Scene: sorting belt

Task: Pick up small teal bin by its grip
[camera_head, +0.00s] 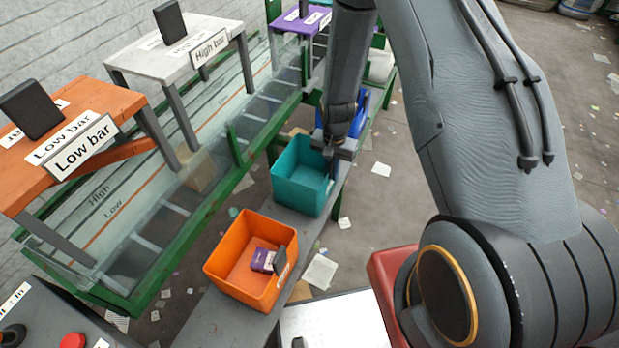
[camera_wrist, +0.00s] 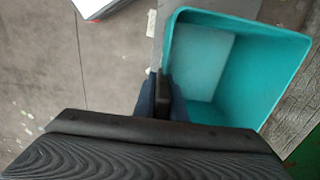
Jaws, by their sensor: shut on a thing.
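The small teal bin (camera_head: 298,190) is at the middle of the head view, upright at the grey bench, with its open top facing up. I cannot tell whether it rests on the bench or hangs just above it. My gripper (camera_head: 340,150) points down at the bin's right wall. The wrist view shows my gripper (camera_wrist: 161,98) with both fingers closed around the dark grip (camera_wrist: 162,84) on that wall. My fingers partly hide the grip.
An orange bin (camera_head: 225,262) with a purple box (camera_head: 262,260) stands nearer on the grey bench (camera_head: 225,322). A blue bin (camera_head: 360,117) is just behind the gripper. The green-framed belt (camera_head: 225,195) runs along the left. Scraps litter the open floor at right.

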